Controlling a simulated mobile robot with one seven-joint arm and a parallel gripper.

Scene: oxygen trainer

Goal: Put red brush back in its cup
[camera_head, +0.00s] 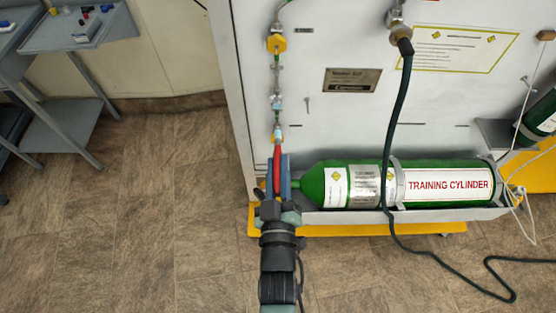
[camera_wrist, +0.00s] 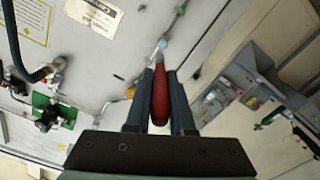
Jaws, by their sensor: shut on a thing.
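The red brush (camera_head: 277,161) stands out as a red handle in front of the white cabinet, left of the green cylinder. In the wrist view its red handle (camera_wrist: 160,100) lies between the two fingers, narrowing away from me. My gripper (camera_head: 277,172) is shut on this handle; its fingers (camera_wrist: 159,78) flank it in the wrist view. The far end of the brush is hard to tell from the pipe fittings behind it. I cannot make out the brush's cup in either view.
A green training cylinder (camera_head: 345,186) lies on a yellow-edged base (camera_head: 385,230), close right of my gripper. A dark hose (camera_head: 401,105) hangs before the cabinet (camera_head: 350,130). A grey cart (camera_head: 63,37) with small items stands upper left. The floor (camera_head: 140,220) on the left is clear.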

